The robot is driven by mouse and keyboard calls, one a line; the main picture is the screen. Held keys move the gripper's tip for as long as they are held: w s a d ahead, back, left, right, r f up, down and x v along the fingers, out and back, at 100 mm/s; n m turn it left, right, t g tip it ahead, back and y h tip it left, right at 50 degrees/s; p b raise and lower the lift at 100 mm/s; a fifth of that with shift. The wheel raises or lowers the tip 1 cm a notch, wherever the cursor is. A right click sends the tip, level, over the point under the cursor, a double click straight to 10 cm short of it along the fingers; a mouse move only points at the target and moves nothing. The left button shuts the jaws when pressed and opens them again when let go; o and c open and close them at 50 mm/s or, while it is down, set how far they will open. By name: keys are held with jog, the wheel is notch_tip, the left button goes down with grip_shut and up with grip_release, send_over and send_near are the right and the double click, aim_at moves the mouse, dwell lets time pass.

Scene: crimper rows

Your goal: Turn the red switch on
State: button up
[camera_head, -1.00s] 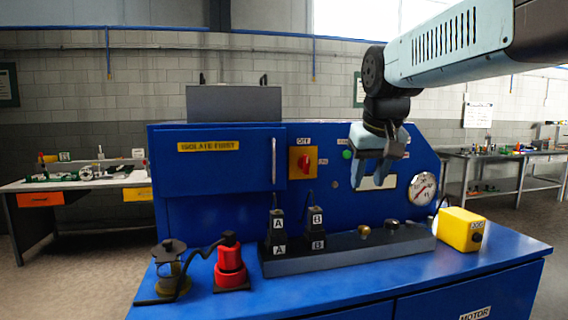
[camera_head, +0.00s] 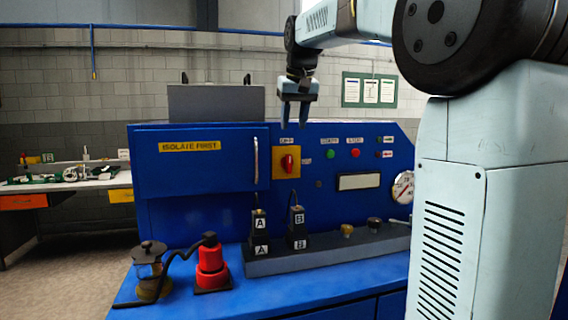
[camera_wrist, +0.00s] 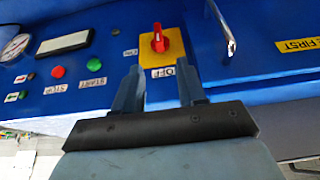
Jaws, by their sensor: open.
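The red switch (camera_head: 288,162) is a knob on a yellow plate (camera_head: 279,174) on the blue panel, right of the door handle. Its grip stands roughly upright, in line with the OFF label above it; an ON label is at its right. In the wrist view, which is upside down, the red switch (camera_wrist: 158,39) lies beyond my fingertips. My gripper (camera_head: 293,126) points down, open and empty, above and in front of the switch. In the wrist view my gripper (camera_wrist: 160,71) has the OFF label between its fingers. No contact with the switch shows.
The door handle (camera_head: 256,160) stands out just left of the switch. Green (camera_head: 332,154) and red (camera_head: 355,153) buttons sit to its right. Blocks marked A (camera_head: 260,226) and B (camera_head: 297,219) stand below, with thin upright pieces. A red device (camera_head: 211,262) is at front left.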

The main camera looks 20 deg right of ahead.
aim_at(290, 155)
jog(key=x, duration=1.3)
jog(key=shift+d+f, duration=0.1)
jog(key=shift+f, duration=0.15)
jog(key=shift+c, duration=0.4)
